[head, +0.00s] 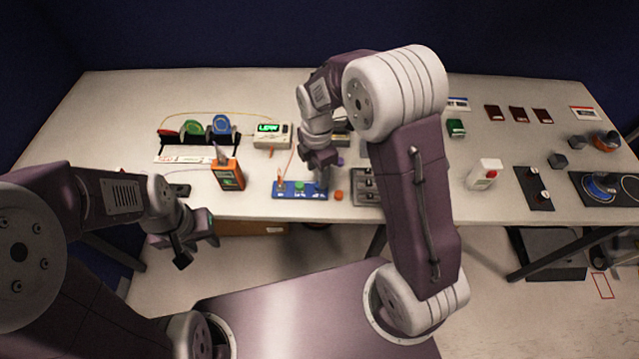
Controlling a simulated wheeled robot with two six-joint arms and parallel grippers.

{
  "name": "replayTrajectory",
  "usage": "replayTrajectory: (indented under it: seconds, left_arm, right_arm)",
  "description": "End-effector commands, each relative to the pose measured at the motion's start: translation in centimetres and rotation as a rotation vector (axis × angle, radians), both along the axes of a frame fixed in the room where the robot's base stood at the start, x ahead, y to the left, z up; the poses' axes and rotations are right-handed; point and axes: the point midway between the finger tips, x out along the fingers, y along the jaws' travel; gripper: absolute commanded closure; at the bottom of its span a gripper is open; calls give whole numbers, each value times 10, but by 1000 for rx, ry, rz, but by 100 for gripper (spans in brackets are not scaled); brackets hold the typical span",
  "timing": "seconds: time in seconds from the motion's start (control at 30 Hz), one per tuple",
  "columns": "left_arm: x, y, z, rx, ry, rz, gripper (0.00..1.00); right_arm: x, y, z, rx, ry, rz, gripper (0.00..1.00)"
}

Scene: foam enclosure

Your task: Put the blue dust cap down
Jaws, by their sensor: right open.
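A blue board (287,195) with printed labels lies near the front edge of the table. A green cap (299,187) is on its middle, and an orange cap (339,195) is just right of it. My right gripper (323,183) points down at the board's right end, and its jaws are open. I cannot make out the blue dust cap; the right gripper covers the spot around its fingertips. My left gripper (197,251) hangs in front of the table edge, with its fingers apart and empty.
An orange handheld meter (229,175) stands left of the board. A box with a green display (271,135) and a rack of colored reels (196,135) are behind. A dark switch box (366,187) is close on the right.

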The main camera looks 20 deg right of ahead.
Motion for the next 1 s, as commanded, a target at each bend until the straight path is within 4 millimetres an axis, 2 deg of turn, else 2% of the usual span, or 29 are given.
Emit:
replayTrajectory:
  seconds: [0.2, 0.47, 0.5, 0.67, 1.0]
  left_arm:
    - [0, 0, 3, 0, 0, 0, 64]
    - [0, 0, 3, 0, 0, 0, 64]
    - [0, 0, 3, 0, 0, 0, 64]
    - [0, 0, 3, 0, 0, 0, 64]
    - [0, 0, 3, 0, 0, 0, 64]
  right_arm:
    - [-3, -3, -38, -1, 6, -1, 50]
    - [-2, -3, -44, -1, 2, -1, 50]
    - [-2, -3, -44, -1, 2, -1, 56]
    - [-2, -3, -44, -1, 2, -1, 100]
    - [-2, -3, -44, 0, 1, -1, 100]
